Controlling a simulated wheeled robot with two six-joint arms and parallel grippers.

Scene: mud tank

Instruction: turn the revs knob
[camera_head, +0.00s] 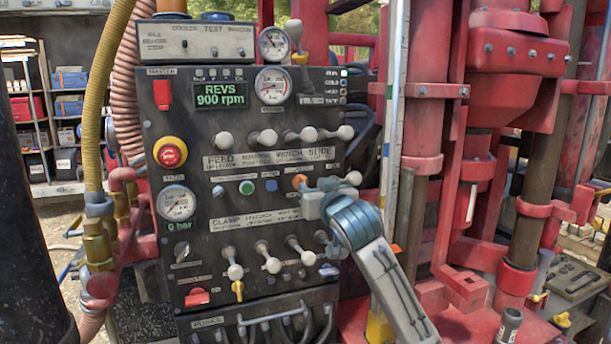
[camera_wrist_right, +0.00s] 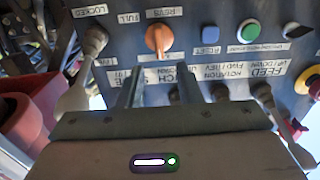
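The revs knob is a small orange knob (camera_head: 300,181) on the right half of the dark control panel (camera_head: 237,125). In the right wrist view, which is upside down, the orange knob (camera_wrist_right: 158,40) sits under the REVS label, with FULL beside it. My right gripper (camera_head: 312,200) is close to the panel, just beside the knob in the head view. In the wrist view its two fingers (camera_wrist_right: 158,78) are apart, with their tips near the knob and nothing seen held. Contact cannot be told. The display (camera_head: 221,95) reads REVS 900 rpm. My left gripper is not in view.
A white-knobbed lever (camera_wrist_right: 92,42) stands beside the revs knob, close to my right gripper. A blue button (camera_head: 271,185) and a green button (camera_head: 246,187) lie on the other side. Levers line the panel above and below. Red machinery (camera_head: 430,100) stands to the right.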

